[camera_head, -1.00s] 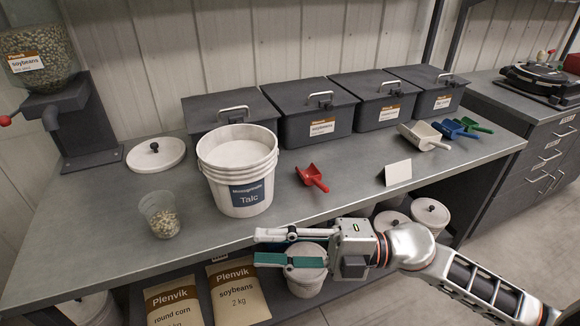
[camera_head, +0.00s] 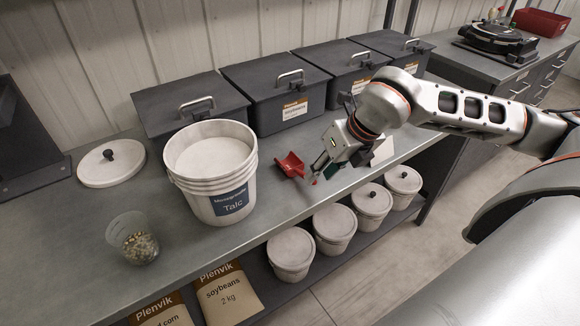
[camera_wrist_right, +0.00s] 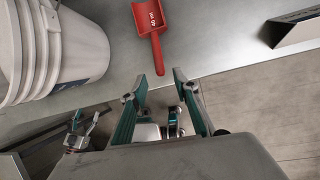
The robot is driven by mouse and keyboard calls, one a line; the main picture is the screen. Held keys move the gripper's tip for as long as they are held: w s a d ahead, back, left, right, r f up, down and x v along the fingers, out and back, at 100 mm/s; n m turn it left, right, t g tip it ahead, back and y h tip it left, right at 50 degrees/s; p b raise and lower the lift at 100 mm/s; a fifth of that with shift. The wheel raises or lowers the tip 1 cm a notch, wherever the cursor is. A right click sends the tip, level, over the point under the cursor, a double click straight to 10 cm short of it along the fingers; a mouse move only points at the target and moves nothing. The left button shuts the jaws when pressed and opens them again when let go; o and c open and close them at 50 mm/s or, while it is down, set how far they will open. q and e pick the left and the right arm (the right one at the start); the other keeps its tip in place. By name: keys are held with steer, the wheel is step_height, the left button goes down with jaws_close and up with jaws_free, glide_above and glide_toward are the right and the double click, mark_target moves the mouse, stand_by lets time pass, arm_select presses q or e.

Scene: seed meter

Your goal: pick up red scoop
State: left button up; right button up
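The red scoop (camera_head: 290,165) lies on the grey bench to the right of the talc bucket. In the right wrist view the scoop (camera_wrist_right: 149,18) has its bowl at the top and its handle pointing down toward my right gripper (camera_wrist_right: 161,82). The gripper is open, with the handle's end in line with the gap between its fingertips. I cannot tell if they touch. In the head view my right gripper (camera_head: 319,170) is at the handle, near the bench's front edge, partly hiding it. A small gripper-like part low left in the wrist view may be my left gripper (camera_wrist_right: 80,128).
The talc bucket (camera_head: 211,171) stands close to the left of the scoop. Lidded dark bins (camera_head: 276,93) line the back. A beaker of seeds (camera_head: 135,240) and a white lid (camera_head: 110,164) are at left. White tubs (camera_head: 335,224) stand on the lower shelf.

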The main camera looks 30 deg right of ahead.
mark_target(298, 171)
steer(key=x, duration=0.5)
steer(key=shift+w+f+p, duration=0.15)
steer(key=shift+w+p, duration=0.2)
steer(key=shift+w, duration=0.2)
jaws_close()
